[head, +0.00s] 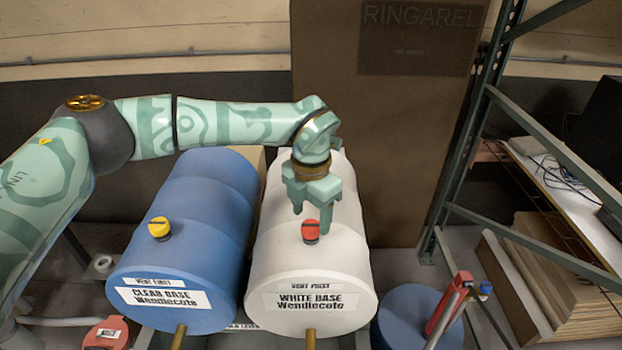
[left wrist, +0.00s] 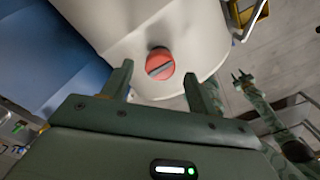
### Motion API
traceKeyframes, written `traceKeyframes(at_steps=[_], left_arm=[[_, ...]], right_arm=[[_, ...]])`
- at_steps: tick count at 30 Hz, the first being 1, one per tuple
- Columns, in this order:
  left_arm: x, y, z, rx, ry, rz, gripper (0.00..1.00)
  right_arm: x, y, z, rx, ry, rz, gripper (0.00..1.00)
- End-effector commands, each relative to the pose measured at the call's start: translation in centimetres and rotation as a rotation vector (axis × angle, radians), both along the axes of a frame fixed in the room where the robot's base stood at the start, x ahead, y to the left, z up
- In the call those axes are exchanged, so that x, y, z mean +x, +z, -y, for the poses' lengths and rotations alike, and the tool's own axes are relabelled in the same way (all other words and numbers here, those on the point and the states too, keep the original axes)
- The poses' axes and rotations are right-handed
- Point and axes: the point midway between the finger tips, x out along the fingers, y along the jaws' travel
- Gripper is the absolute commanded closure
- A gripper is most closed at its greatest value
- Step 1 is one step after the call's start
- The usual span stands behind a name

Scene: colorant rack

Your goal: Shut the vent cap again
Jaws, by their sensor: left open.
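A white drum (head: 309,262), labelled White Base Wendlecote, lies on its side with a red vent cap (head: 310,231) on top near its front end. In the left wrist view the red cap (left wrist: 160,63) shows a dark bar across its face; whether it is open or shut I cannot tell. My left gripper (head: 311,213) points down just above and behind the cap. Its fingers are apart and empty, with the cap between and beyond their tips in the left wrist view. My right gripper (left wrist: 243,79) shows small at the right there, its opening unclear.
A blue drum (head: 190,240) with a yellow cap (head: 159,228) lies to the left, close beside the white one. A green metal rack (head: 470,130) and a blue container with a red tool (head: 445,305) stand to the right. Brass spouts jut from the drum fronts.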

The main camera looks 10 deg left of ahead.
Motion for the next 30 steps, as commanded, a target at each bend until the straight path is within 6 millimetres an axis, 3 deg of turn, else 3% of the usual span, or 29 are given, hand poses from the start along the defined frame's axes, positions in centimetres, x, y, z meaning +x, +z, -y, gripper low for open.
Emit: traceKeyframes(at_steps=[9,15,21,30], left_arm=[[0.1,8.6,0.0,0.0,0.001,0.006,0.41],[0.1,12.6,0.0,0.001,0.001,0.004,0.41],[0.1,14.1,0.0,0.0,0.0,0.002,0.41],[0.0,14.1,0.0,-0.002,-0.002,0.001,0.41]], right_arm=[[-0.1,-0.8,0.0,-0.001,0.0,-0.002,0.64],[-0.1,-0.9,0.0,-0.001,0.0,-0.002,0.64],[-0.1,-0.9,0.0,-0.001,0.0,-0.002,0.64],[-0.1,-0.9,0.1,-0.001,0.0,-0.002,0.64]])
